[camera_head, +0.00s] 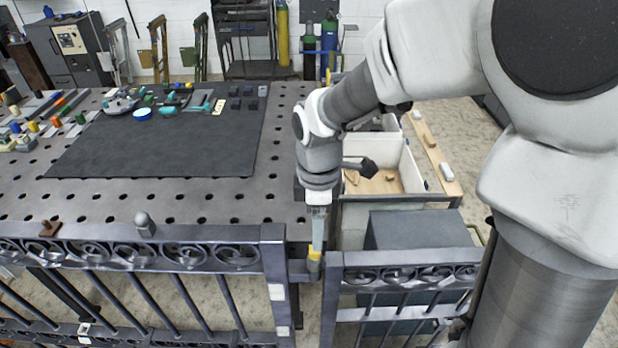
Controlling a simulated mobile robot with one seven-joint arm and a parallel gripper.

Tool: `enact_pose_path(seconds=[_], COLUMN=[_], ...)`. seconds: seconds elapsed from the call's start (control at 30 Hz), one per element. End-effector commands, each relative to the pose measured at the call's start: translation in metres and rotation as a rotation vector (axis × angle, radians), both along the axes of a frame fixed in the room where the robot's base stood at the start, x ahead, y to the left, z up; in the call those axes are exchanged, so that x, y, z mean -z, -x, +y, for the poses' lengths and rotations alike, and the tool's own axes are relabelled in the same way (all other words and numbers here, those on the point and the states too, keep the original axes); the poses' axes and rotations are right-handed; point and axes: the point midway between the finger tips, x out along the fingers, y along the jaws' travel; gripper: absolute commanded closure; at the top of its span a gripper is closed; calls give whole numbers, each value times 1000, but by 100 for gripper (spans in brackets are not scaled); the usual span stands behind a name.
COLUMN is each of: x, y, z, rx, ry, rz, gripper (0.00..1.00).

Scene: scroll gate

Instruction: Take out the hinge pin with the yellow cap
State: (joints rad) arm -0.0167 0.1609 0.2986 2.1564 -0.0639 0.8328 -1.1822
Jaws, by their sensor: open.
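The hinge pin's yellow cap (314,254) shows at the gap between the two gate sections, on top of the grey hinge. The pin's shaft below the cap is hidden in the hinge. My gripper (318,243) points down at the yellow cap, with its fingertips at or just above it. It is open; whether the fingers touch the cap I cannot tell. The left gate section (275,285) is dark metal with scrolls and bars, and the right gate section (334,300) stands across the narrow gap.
A perforated metal table (285,120) stands behind the gate, with a black mat (210,160) and several small tools on it. A white bin (415,172) and a grey box (420,230) sit behind the right section. A rounded knob (144,222) tops the left section.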

Motion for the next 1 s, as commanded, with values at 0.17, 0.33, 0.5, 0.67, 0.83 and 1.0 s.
enact_pose_path(seconds=[0.17, 0.33, 0.5, 0.67, 0.83, 1.0], x=[15, 31, 56, 67, 67, 67], y=[0, 0, -2, -2, -2, -2], z=[0, 1, 3, 3, 3, 3], rx=[0, 0, -1, 0, 0, 0], ry=[0, 1, 0, 0, 0, 0], rz=[1, 4, 3, 1, 0, -1], gripper=[32, 32, 32, 32, 32, 56])
